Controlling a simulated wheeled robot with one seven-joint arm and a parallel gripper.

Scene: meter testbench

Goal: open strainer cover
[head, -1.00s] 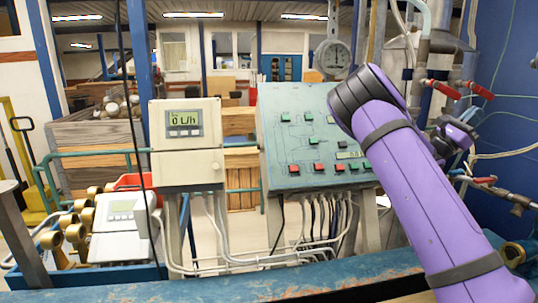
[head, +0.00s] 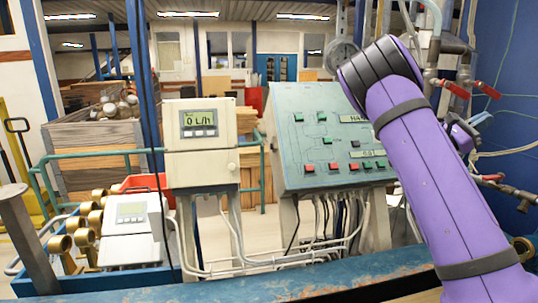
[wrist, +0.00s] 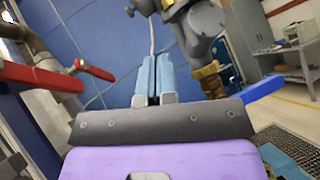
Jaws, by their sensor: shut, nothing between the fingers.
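My gripper (wrist: 153,80) is in the middle of the wrist view, its two pale blue fingers side by side, shut and empty. Just beyond it to the right is a dark grey pipe fitting (wrist: 203,28) with a brass-coloured part (wrist: 208,78) below. I cannot tell for sure which part is the strainer cover. The fingers look apart from the fitting. In the head view my purple arm reaches up on the right, and the fingertips cannot be made out.
Red valve handles (wrist: 40,77) stand left of my gripper, also seen in the head view (head: 452,88). A blue handle (wrist: 263,89) is at the right. A green control panel (head: 325,135) and a flow meter display (head: 200,120) stand left of my arm. A blue beam (head: 250,280) runs along the front.

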